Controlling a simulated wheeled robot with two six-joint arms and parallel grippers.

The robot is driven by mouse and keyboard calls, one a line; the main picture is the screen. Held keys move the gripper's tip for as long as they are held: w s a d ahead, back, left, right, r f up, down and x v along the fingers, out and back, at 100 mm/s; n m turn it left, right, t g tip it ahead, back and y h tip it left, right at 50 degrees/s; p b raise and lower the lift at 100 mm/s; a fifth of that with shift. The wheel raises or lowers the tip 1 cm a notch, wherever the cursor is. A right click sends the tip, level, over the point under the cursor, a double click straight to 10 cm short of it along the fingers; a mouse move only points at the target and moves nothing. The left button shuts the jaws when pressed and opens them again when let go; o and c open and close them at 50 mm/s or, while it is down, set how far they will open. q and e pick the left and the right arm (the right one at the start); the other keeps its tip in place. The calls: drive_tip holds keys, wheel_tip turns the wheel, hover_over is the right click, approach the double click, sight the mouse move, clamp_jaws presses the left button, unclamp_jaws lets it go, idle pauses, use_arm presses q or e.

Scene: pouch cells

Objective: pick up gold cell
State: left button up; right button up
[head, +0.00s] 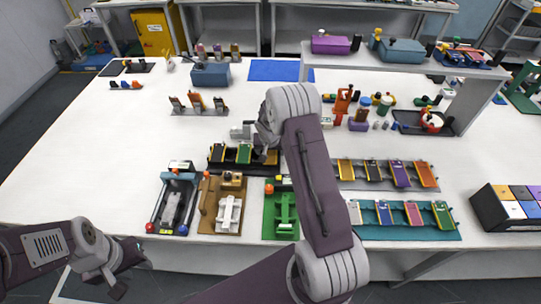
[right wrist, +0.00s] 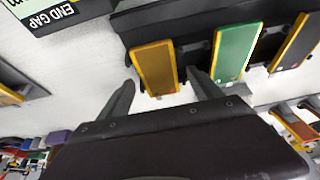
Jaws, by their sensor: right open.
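The gold cell (right wrist: 155,68) stands in a dark rack (right wrist: 190,20), beside a green cell (right wrist: 235,52) and a dark cell (right wrist: 295,42) in the right wrist view. My right gripper (right wrist: 163,90) is open, its fingers at either side of the gold cell's near end, with nothing held. In the head view the right gripper (head: 267,150) is over the right end of this rack and largely hides the gold cell. The green cell (head: 243,154) shows just left of it. My left gripper (head: 122,272) is open and empty off the table's front left edge.
Other racks of coloured cells (head: 387,174) stand to the right, with a teal rack (head: 400,234) in front. Small fixtures (head: 229,205) line the front edge. A raised shelf (head: 400,66) stands behind. The left of the white table (head: 100,140) is mostly clear.

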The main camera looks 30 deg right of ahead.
drive_tip(key=shift+f, duration=0.1)
idle(0.5)
drive_tip(key=c, duration=1.4)
drive_tip(key=shift+o, duration=0.2)
